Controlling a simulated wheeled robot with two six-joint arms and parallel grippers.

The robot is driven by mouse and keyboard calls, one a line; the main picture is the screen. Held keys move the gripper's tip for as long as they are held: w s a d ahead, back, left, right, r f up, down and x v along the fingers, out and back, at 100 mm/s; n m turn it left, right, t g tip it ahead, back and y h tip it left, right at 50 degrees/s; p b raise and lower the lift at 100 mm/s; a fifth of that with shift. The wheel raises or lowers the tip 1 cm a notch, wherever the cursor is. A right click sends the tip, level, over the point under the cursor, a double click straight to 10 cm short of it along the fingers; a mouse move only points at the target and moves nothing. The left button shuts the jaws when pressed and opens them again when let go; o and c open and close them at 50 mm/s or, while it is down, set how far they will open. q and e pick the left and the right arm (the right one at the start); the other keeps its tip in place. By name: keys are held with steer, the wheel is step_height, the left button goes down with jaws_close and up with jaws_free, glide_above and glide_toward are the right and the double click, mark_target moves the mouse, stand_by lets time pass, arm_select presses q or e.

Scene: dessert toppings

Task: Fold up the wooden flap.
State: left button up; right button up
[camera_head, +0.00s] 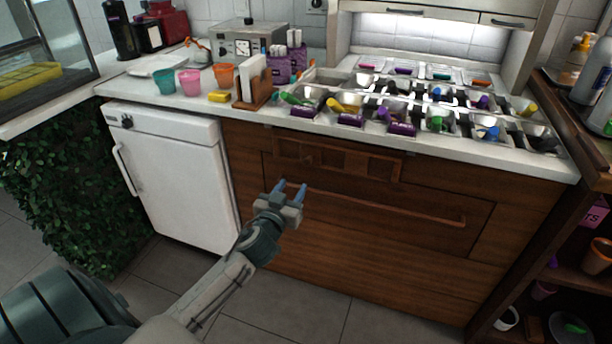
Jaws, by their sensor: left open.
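A brown wooden flap (425,194) hangs flat against the wooden counter front, below the toppings. A long wooden bar (385,206) runs across it. A framed wooden piece (338,160) shows above the bar. My left gripper (290,188) is in front of the counter near the left end of the bar. Its two blue fingers point up and are apart, with nothing between them. I cannot tell whether a finger touches the wood. My right gripper is not in view.
The countertop (190,97) above holds several topping bins (437,122), cups (190,82) and a wooden napkin holder (255,92). A white fridge (175,175) stands to the left and a dark shelf (570,270) to the right. The floor (310,308) in front is clear.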

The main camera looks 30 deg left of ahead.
mark_target(307, 163)
arm_select(q)
steer(key=x, duration=0.3)
steer(key=p+x, duration=0.1)
steer(key=x, duration=0.7)
steer(key=shift+w+a+f, duration=0.1)
steer(key=shift+a+f, duration=0.2)
steer(key=shift+f, duration=0.05)
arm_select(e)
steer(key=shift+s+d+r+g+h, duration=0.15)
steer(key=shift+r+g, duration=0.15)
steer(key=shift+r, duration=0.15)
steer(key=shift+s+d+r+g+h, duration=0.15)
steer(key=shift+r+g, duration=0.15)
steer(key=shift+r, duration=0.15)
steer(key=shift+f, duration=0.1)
arm_select(q)
jaws_close()
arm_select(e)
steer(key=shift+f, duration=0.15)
